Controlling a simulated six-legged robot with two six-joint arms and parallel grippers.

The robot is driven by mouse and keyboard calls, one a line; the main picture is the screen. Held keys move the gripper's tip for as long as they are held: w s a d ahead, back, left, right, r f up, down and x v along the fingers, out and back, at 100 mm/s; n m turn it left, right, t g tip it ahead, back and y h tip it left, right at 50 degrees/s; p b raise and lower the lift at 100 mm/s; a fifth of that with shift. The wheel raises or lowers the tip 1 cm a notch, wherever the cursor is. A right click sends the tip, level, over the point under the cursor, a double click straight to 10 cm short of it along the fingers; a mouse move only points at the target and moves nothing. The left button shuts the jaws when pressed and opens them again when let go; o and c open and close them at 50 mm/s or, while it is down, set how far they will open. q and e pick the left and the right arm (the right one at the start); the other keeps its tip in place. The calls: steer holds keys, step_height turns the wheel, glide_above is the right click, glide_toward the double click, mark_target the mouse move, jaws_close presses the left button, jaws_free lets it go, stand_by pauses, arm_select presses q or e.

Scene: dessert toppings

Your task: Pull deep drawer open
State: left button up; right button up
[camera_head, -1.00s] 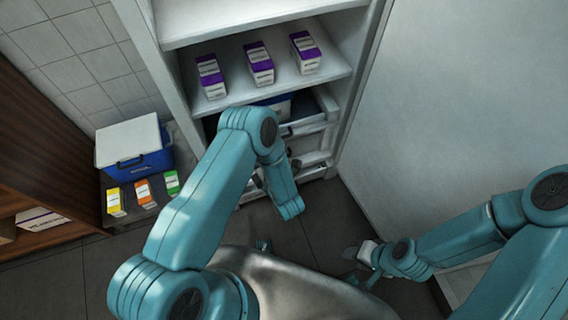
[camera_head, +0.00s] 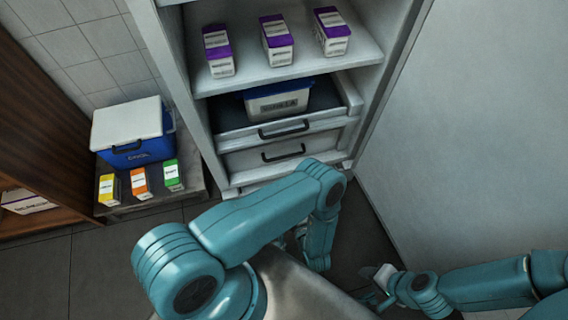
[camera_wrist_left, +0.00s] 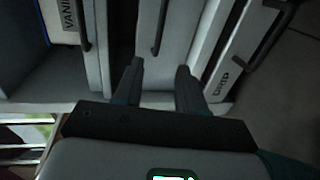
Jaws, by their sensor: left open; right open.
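A white cabinet has an upper drawer (camera_head: 245,140) that is partly out, with a black handle (camera_head: 284,128). Below it a lower drawer front (camera_head: 245,160) with its own black handle (camera_head: 284,152) looks closed. I cannot tell which one is called deep. In the left wrist view my left gripper (camera_wrist_left: 158,78) is open and empty, with a drawer handle (camera_wrist_left: 160,28) ahead, between its fingers' lines and apart from them. In the head view my left arm hides this gripper. My right gripper (camera_head: 366,286) is open and empty, low and right of the cabinet.
A vanilla tub (camera_head: 278,102) sits in the upper drawer. Several purple-topped cartons, one in the middle (camera_head: 277,45), stand on the shelf above. A blue cooler (camera_head: 145,152) and small cartons (camera_head: 140,183) are at left. A pale wall panel (camera_head: 460,150) closes the right side.

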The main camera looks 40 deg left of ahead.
arm_select(q)
steer(key=b+x, duration=0.5)
steer(key=x, duration=1.1)
steer(key=shift+w, duration=0.15)
jaws_close()
